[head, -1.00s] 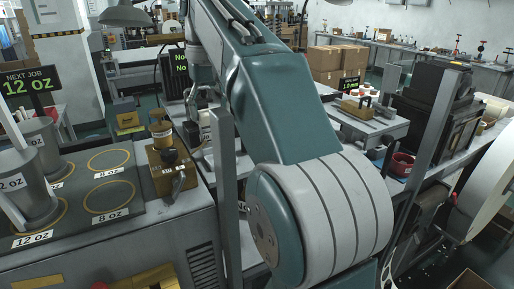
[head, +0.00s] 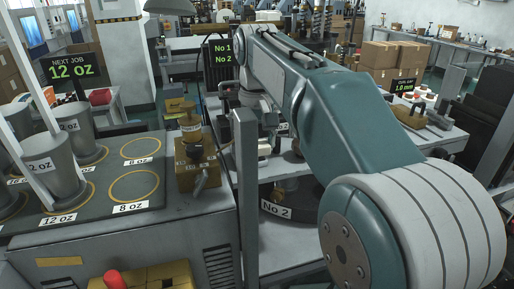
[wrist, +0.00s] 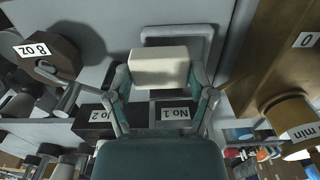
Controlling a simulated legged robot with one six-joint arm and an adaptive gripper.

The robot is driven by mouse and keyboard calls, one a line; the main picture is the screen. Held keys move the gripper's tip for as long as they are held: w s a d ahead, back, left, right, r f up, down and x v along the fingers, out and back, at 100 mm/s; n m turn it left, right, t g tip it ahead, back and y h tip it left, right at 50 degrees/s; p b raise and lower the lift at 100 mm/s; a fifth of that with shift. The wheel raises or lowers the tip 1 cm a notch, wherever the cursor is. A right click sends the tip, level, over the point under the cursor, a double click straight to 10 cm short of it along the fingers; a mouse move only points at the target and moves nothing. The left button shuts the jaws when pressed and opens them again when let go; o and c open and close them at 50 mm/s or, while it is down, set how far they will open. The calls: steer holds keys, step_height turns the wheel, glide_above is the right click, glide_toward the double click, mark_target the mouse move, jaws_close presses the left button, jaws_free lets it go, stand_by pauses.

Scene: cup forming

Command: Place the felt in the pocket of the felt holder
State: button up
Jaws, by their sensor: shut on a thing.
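The felt (wrist: 160,68) is a cream-white block in the wrist view. My gripper (wrist: 162,78) is shut on it, with one finger at each side. Just beyond the felt is a grey square frame with a raised rim (wrist: 208,45), which may be the felt holder's pocket. The felt overlaps part of this frame in the picture, and I cannot tell whether they touch. In the head view my arm hides the felt, and the gripper cannot be made out clearly.
Dark blocks labelled No 1 (wrist: 176,114) and No 2 (wrist: 92,122) lie near the gripper. An 8 oz block (wrist: 45,62) is at left, a brass fixture (wrist: 285,100) at right. In the head view, a grey post (head: 246,200) stands beside my arm.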

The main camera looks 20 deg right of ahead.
steer(key=shift+a+f, duration=0.75)
steer(key=shift+a, duration=0.05)
steer(key=shift+c, duration=1.3)
steer(key=shift+a, duration=0.4)
steer(key=o, duration=1.1)
steer(key=shift+d, duration=0.4)
step_height(320, 180, up, 12)
steer(key=shift+r, duration=0.1)
steer(key=shift+a, duration=0.1)
